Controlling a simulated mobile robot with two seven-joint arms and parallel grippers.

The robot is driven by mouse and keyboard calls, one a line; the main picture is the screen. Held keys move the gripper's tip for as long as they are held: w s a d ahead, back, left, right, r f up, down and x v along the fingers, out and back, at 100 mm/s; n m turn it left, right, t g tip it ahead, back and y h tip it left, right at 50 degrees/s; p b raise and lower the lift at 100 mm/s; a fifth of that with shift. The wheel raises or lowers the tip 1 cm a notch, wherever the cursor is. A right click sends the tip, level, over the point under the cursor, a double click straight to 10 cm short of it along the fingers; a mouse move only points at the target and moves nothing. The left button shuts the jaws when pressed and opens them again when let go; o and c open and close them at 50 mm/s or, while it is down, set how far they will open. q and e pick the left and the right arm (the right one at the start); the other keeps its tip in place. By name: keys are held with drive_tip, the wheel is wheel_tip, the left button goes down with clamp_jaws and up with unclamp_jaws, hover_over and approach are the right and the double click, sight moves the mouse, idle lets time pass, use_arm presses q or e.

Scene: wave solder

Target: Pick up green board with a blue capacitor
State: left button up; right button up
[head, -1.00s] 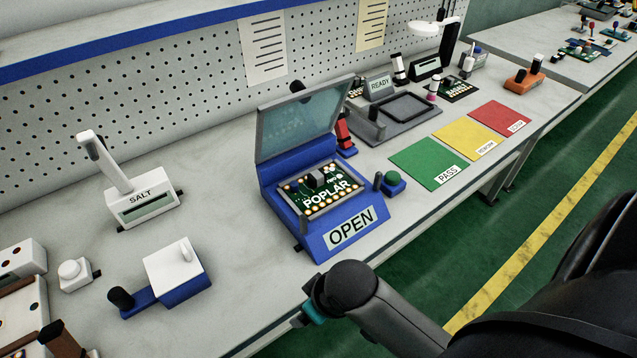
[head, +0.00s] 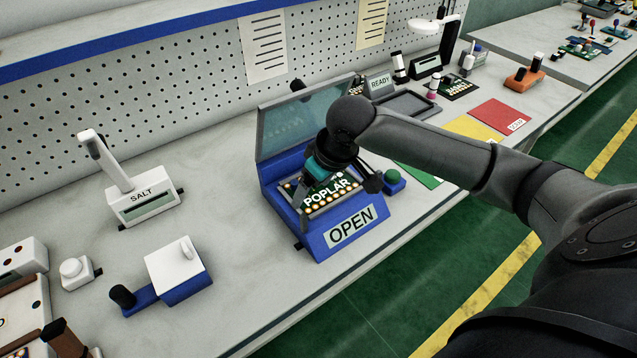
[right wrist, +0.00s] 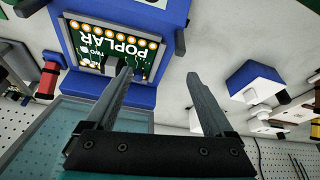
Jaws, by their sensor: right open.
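A green board labelled POPLAR (head: 327,194) with a row of gold pads lies in the blue open-lidded fixture (head: 350,232) marked OPEN. My right gripper (head: 322,170) is over the board's far part and hides it in the head view. In the right wrist view, the board (right wrist: 118,42) shows upside down at the upper left. My left gripper is not in view.
The fixture's raised lid (head: 295,125) stands close behind the gripper. A green button (head: 393,177) is at the fixture's right. Another board (head: 456,86) lies farther back. Yellow (head: 465,130) and red (head: 502,115) mats lie to the right.

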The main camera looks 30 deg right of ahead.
drive_tip(key=w+d+r+m, duration=0.2)
drive_tip(key=w+d+r, duration=0.1)
drive_tip(key=d+r, duration=0.4)
drive_tip(key=shift+m+t+h, duration=0.3)
drive_tip(key=shift+h, duration=0.1)
drive_tip(key=x, duration=0.3)
drive_tip(key=b+x, duration=0.1)
drive_tip(key=x, duration=0.3)
drive_tip(key=b+x, duration=0.1)
drive_tip(key=x, duration=0.3)
drive_tip(key=shift+s+d+f, duration=0.1)
drive_tip(key=shift+s+d, duration=0.1)
drive_tip(key=shift+d, duration=0.2)
drive_tip(key=shift+b+x, duration=0.9)
drive_tip(key=shift+x, duration=1.7)
clamp_jaws()
